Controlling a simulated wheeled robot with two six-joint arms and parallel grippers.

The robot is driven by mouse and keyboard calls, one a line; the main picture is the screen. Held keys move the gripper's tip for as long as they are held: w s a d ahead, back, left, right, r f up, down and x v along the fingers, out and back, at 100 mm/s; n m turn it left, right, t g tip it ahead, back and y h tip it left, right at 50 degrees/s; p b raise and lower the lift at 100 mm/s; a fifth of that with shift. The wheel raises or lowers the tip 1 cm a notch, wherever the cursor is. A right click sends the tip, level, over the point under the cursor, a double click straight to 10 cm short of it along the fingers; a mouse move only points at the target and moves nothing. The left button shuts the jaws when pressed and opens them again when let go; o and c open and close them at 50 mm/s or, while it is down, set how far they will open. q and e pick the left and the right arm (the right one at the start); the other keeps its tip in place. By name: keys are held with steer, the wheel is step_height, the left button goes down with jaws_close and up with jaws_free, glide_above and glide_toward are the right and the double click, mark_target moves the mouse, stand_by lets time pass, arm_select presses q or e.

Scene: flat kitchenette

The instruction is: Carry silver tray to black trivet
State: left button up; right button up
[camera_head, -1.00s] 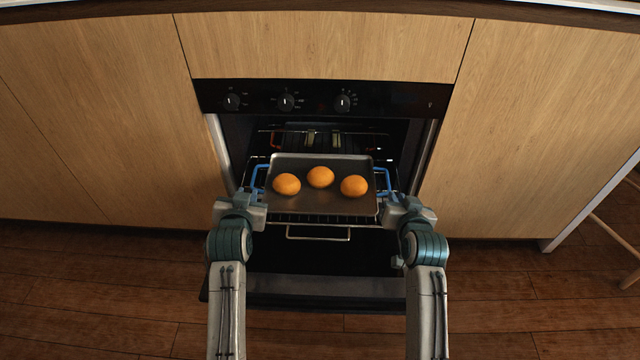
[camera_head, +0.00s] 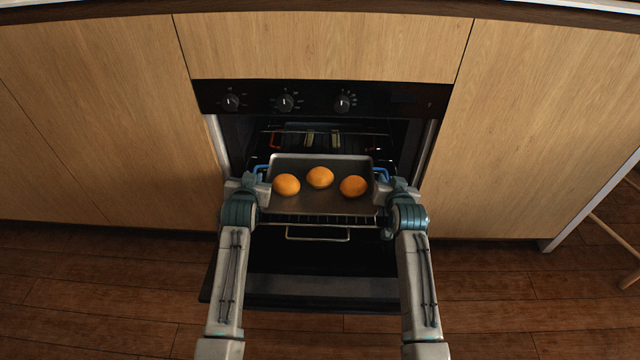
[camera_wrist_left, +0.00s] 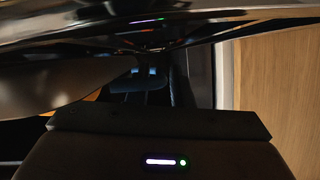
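The silver tray (camera_head: 320,205) lies level at the oven rack, half out of the oven, with three round orange-brown buns (camera_head: 320,177) on it. My left gripper (camera_head: 262,170) is at the tray's left side and my right gripper (camera_head: 380,173) is at its right side. Their blue fingers are partly hidden behind the gripper bodies, so I cannot tell whether they are open or shut on the rim. In the left wrist view a shiny metal edge (camera_wrist_left: 100,30) crosses the top, close to the dark fingers (camera_wrist_left: 148,75). The black trivet is not in view.
The oven (camera_head: 320,97) is open, its door (camera_head: 305,288) lowered toward me under my arms. A wire rack (camera_head: 318,219) sticks out under the tray. Wooden cabinet fronts (camera_head: 100,120) flank the oven, and a counter edge (camera_head: 330,10) runs above.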

arm_select(q)
jaws_close()
arm_select(e)
jaws_close()
arm_select(q)
steer(key=shift+w+r, duration=0.1)
steer(key=shift+r, duration=0.05)
arm_select(e)
steer(key=shift+w+r, duration=0.1)
steer(key=shift+r, duration=0.05)
